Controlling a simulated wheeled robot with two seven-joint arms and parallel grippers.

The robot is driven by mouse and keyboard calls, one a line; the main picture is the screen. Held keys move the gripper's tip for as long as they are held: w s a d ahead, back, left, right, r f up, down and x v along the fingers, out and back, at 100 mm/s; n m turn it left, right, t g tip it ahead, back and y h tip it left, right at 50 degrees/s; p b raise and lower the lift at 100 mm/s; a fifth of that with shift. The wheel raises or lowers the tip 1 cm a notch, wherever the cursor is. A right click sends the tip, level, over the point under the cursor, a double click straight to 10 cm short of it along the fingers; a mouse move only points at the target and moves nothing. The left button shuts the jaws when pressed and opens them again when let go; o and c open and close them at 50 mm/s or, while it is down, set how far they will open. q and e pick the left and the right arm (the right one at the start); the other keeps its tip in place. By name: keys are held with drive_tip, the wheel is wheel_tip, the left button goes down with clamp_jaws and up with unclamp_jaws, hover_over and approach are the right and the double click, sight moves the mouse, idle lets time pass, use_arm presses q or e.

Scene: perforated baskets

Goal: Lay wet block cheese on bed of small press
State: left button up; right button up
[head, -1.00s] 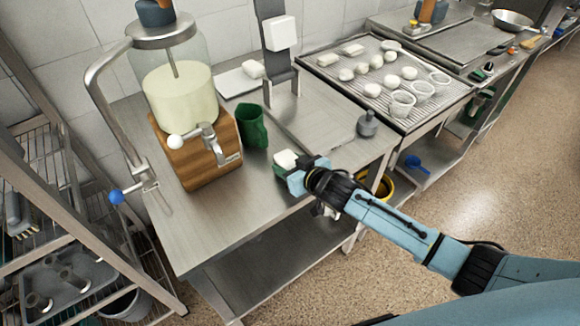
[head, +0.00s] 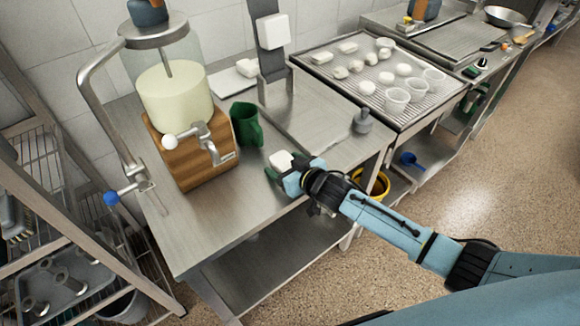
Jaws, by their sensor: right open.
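A small white block (head: 281,159), which looks like cheese, is at the front part of the steel table. Something dark green (head: 272,174) shows just beside and below it. My right gripper (head: 287,172) is open right at the block, at the table's front edge. Its fingers are partly hidden by its own body, and I cannot tell whether they touch the block. Another white block (head: 247,67) lies on a pale flat board at the back. A dark upright stand (head: 270,50) with a white box is beside it; I cannot tell whether it is the press. My left gripper is out of view.
A glass jar of pale liquid (head: 176,98) stands on a wooden base with a tap. A green jug (head: 245,124) and a grey weight (head: 362,121) stand on the steel table (head: 205,225). A tray (head: 331,76) with white pieces and cups is right. A rack is left.

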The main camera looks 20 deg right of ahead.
drive_tip(key=shift+s+d, duration=0.1)
drive_tip(key=shift+s, duration=0.2)
drive_tip(key=p+v, duration=0.1)
drive_tip(key=v, duration=1.2)
drive_tip(key=shift+w+r, duration=0.15)
drive_tip(key=shift+r, duration=0.05)
drive_tip(key=shift+f, duration=0.1)
drive_tip(key=s+d+f+m+g+h, duration=0.1)
drive_tip(key=d+f, duration=0.2)
drive_tip(key=f, duration=0.4)
drive_tip(key=s+d+f+g+h, duration=0.1)
drive_tip(key=s+d+f+h, duration=0.1)
drive_tip(key=f, duration=0.5)
drive_tip(key=s+d+f+g+h, duration=0.1)
drive_tip(key=s+d+f+g, duration=0.2)
drive_tip(key=s+f, duration=1.5)
wheel_tip(320, 180, down, 3)
drive_tip(key=g, duration=0.2)
drive_tip(key=shift+d+m+g+h, duration=0.2)
drive_tip(key=shift+m+g+h, duration=0.1)
drive_tip(key=shift+m+g, duration=0.1)
drive_tip(key=shift+o, duration=0.5)
drive_tip(key=s+a+f+g, duration=0.1)
drive_tip(key=s+f+g, duration=0.1)
drive_tip(key=s, duration=0.7)
drive_tip(key=s+a+f+g, duration=0.2)
drive_tip(key=s+f, duration=0.2)
drive_tip(key=s, duration=0.5)
drive_tip(key=shift+s+f, duration=0.25)
drive_tip(key=shift+s, duration=0.15)
